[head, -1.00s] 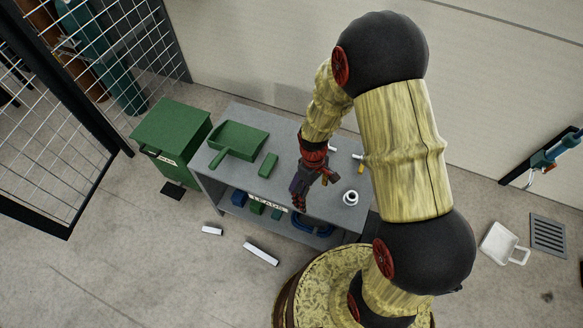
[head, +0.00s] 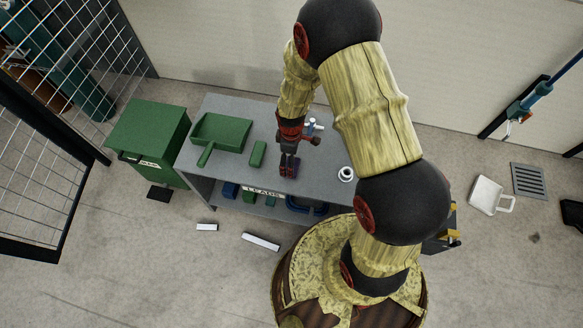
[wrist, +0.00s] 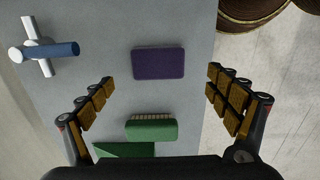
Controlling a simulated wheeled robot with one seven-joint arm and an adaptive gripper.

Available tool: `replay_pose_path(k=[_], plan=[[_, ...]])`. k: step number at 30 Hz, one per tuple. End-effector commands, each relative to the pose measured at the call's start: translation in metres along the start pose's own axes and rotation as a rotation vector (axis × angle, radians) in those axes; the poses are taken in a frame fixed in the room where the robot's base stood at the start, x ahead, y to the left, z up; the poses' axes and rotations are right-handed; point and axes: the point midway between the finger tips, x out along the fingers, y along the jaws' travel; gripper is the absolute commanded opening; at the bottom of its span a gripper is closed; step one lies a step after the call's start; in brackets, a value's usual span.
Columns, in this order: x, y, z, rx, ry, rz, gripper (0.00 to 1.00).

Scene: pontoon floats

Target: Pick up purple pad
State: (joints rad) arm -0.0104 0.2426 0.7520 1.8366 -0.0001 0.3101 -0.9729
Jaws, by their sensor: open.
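The purple pad (wrist: 158,63) is a flat rounded rectangle lying on the grey table top in the wrist view. My gripper (wrist: 160,80) is open, its two padded fingers on either side of the view with the pad between and slightly beyond them. Nothing is held. In the head view my gripper (head: 289,168) points down over the front middle of the table. I cannot make out the pad clearly there; the gripper seems to cover it.
On the grey table (head: 318,180) stand a green dustpan (head: 225,131), a green brush (head: 258,153), a white ring-shaped item (head: 346,174) and a white-and-blue fitting (wrist: 45,50). A green bin (head: 148,130) stands left. White pieces (head: 261,242) lie on the floor in front.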

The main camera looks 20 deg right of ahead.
Motion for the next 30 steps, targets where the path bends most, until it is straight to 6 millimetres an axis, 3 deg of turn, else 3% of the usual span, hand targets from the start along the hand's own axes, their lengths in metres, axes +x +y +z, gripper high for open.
replay_pose_path(k=[15, 22, 30], plan=[[0.058, 0.003, 0.002, 0.001, -0.001, -0.001, 0.89], [0.058, 0.003, 0.001, 0.001, 0.000, 0.000, 0.89], [0.058, 0.003, 0.001, 0.001, 0.000, 0.000, 0.74]])
